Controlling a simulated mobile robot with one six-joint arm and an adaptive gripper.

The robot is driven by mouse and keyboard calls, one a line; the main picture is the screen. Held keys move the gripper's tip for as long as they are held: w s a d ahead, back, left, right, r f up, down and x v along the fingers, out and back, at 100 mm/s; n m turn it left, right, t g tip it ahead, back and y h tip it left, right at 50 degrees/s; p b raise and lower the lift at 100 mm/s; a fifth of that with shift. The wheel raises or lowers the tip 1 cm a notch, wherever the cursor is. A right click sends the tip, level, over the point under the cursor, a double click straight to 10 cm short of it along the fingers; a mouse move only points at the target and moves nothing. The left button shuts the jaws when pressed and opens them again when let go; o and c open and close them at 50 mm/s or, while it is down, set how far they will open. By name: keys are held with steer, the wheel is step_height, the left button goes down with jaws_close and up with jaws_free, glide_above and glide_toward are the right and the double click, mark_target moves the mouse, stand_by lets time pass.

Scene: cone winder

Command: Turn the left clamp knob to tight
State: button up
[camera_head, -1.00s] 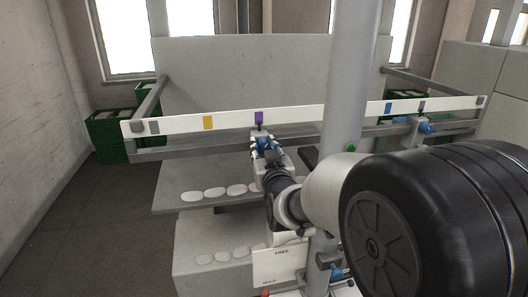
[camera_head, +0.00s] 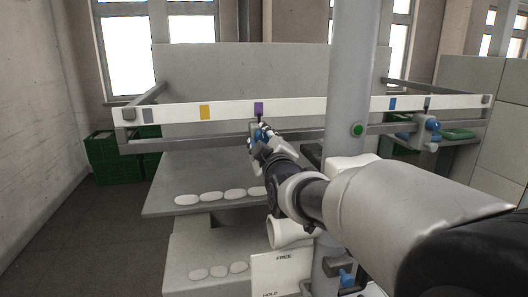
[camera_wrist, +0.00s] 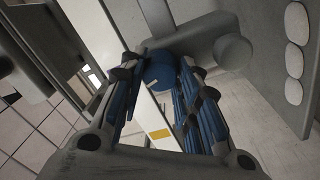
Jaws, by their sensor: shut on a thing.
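The left clamp knob (camera_wrist: 160,71) is blue and rounded. In the wrist view it sits between the two fingertips of my gripper (camera_wrist: 158,77), which is shut on it. In the head view my gripper (camera_head: 262,135) reaches the rail just below the purple mark (camera_head: 258,108), and its fingers hide most of the left clamp. A second clamp with a blue knob (camera_head: 433,125) is near the right end of the rail. The knob's turn position cannot be read from these views.
A white strip with coloured marks (camera_head: 180,114) runs along the grey rail. Below are grey shelves with several pale discs (camera_head: 210,196). A card reading FREE and HOLD (camera_head: 283,275) is at the bottom. Green crates (camera_head: 115,160) stand at the left.

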steer(key=n+b, duration=0.3)
steer(key=n, duration=0.2)
steer(key=shift+f+b, duration=0.1)
steer(key=shift+b, duration=0.2)
steer(key=shift+n, duration=0.3)
steer(key=o, duration=1.1)
